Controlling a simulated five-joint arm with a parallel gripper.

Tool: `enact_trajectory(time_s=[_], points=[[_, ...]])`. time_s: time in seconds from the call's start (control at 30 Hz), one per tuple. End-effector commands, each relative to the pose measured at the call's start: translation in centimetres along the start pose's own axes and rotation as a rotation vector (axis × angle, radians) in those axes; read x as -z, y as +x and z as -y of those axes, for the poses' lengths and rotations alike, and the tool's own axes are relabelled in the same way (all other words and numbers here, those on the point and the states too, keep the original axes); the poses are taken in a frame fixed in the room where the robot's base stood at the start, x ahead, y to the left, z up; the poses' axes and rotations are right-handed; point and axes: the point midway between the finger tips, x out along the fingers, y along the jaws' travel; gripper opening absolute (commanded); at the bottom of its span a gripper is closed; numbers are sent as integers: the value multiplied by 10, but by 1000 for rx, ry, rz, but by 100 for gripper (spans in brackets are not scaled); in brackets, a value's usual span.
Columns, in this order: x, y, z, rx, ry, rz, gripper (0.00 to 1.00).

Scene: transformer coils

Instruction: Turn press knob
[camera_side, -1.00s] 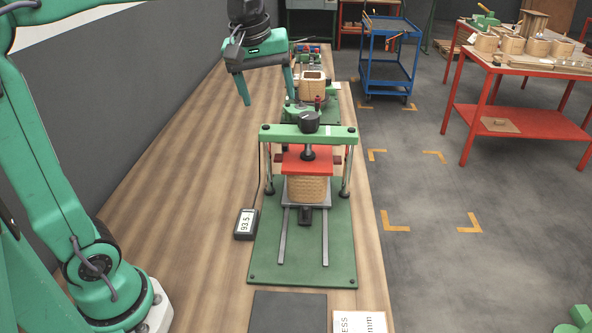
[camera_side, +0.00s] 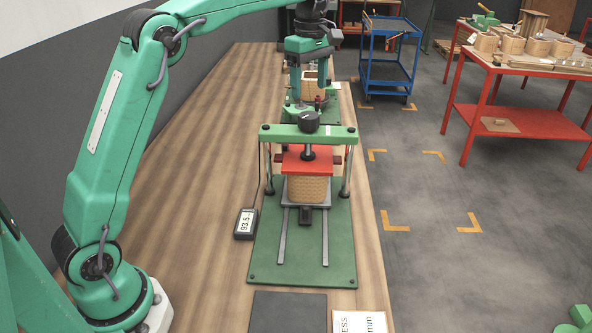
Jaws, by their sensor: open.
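The press stands on a green base plate (camera_side: 262,262) on the wooden bench. Its black knob (camera_side: 308,122) sits on top of the green crossbeam (camera_side: 275,133). Below the beam is a red pressing plate (camera_side: 293,158), and under that a tan coil (camera_side: 307,189) on a grey plate. My gripper (camera_side: 297,102) is behind and above the press, pointing down near the knob's far left side. It is open, with no object between its fingers; one finger is mostly hidden. I cannot tell whether it touches anything behind the press.
A small display (camera_side: 246,224) reading about 93.5 lies left of the press. Another tan coil (camera_side: 309,80) stands farther back. A dark mat (camera_side: 288,311) and a white sign (camera_side: 359,322) lie at the front.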

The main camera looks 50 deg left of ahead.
Motion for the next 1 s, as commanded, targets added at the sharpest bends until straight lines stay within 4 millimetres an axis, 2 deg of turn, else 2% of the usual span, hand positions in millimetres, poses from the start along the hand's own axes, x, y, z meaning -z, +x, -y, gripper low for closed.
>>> enact_trajectory(time_s=[0.27, 0.47, 1.0], points=[[0, 2, -1, 1, -5, 0, 68], [0, 12, 0, 3, -4, 0, 68], [0, 69, 0, 3, -3, 0, 68]])
